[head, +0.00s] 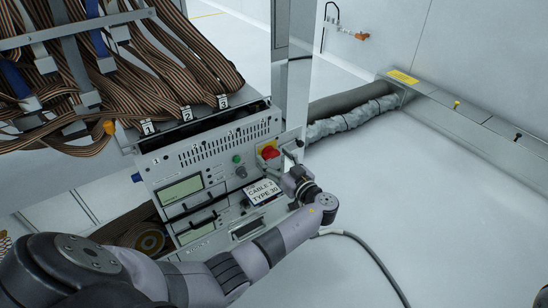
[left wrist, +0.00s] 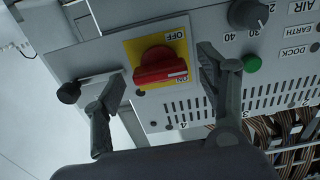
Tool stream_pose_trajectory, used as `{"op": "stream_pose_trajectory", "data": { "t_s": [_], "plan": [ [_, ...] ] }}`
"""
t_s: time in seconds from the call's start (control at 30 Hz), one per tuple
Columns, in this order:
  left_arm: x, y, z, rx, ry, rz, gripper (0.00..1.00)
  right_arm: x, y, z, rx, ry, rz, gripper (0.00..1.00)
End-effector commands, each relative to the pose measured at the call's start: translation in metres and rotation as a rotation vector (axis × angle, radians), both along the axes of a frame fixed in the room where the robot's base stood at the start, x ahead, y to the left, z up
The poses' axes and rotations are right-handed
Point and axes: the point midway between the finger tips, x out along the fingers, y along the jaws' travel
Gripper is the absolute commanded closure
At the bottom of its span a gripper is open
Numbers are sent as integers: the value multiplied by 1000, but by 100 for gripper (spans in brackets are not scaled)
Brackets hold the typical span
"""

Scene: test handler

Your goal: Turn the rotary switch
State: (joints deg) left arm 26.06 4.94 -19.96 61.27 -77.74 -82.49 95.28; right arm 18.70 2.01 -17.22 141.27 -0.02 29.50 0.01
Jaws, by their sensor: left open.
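The red rotary switch (left wrist: 155,66) sits on a yellow plate (left wrist: 135,48) marked OFF and ON, on a grey panel. In the left wrist view its handle lies roughly level, with a white line at its right end beside the ON mark. My left gripper (left wrist: 161,72) is open, one finger on each side of the switch; gaps show between the fingers and the knob. In the head view the switch (head: 269,153) is at the panel's upper right, with my left gripper (head: 288,156) just to its right. My right gripper is not in view.
The panel also carries a black dial (left wrist: 249,13), a green button (left wrist: 251,63) and a black-knobbed lever (left wrist: 69,93) near the left finger. Ribbon cables (head: 150,60) fill the area above the panel. Open floor (head: 440,210) lies right.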

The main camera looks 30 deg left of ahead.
Motion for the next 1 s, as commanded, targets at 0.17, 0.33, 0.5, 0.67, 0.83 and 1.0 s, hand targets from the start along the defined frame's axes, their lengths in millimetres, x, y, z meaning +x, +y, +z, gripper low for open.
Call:
{"op": "stream_pose_trajectory", "data": {
  "t_s": [0.17,0.33,0.5,0.67,0.83,1.0],
  "plan": [
    [3,7,0,1,0,-1,33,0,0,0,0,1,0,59],
    [3,7,0,0,0,0,33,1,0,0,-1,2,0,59],
    [2,6,0,0,0,0,42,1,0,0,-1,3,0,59],
    [2,6,0,0,0,-1,53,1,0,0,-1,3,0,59],
    [2,6,0,0,0,-1,64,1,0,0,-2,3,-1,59],
    [2,6,0,0,0,-1,75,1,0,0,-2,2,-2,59]
  ]
}}
